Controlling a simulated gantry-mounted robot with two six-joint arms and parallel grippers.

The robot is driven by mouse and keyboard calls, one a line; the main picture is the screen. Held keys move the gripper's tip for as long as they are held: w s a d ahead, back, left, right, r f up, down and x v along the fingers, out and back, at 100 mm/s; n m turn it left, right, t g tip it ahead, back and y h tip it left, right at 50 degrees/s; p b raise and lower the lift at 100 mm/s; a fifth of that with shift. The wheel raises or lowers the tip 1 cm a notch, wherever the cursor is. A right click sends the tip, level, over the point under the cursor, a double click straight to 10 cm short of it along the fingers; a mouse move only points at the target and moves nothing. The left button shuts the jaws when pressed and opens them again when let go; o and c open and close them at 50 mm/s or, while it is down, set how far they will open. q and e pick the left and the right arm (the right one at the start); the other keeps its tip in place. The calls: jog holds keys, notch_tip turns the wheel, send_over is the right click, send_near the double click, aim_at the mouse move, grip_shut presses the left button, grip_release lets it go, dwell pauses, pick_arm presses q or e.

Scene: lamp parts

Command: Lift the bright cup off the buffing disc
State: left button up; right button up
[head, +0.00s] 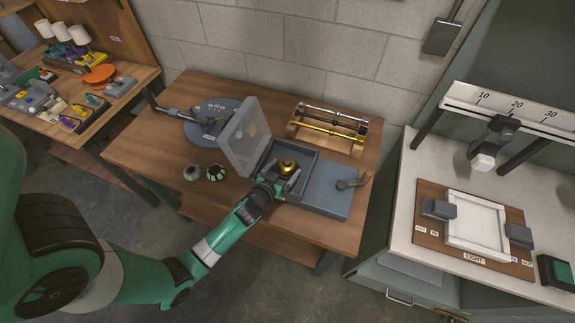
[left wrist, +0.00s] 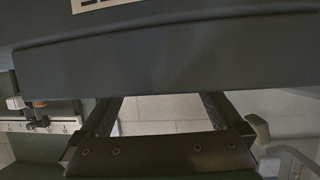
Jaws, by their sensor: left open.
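The bright cup (head: 287,165) is a shiny brass-coloured piece sitting inside a grey open-topped box (head: 308,163) on the wooden bench. The buffing disc under it cannot be clearly made out. My left gripper (head: 283,179) is at the near side of the cup, over the box's front. In the left wrist view its two fingers (left wrist: 160,112) stand apart with nothing between them. The cup does not show in that view; a dark blue-grey housing (left wrist: 160,55) fills its upper part. My right gripper is not in view.
A clear raised lid (head: 242,135) stands left of the box, beside a round blue-grey plate (head: 212,122). Two small pots (head: 191,172) sit on the bench's front left. A brass-rod rack (head: 330,128) stands behind. A white-topped bench (head: 405,190) is at right.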

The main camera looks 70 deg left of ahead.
pick_arm(q)
jog(key=c, duration=1.3)
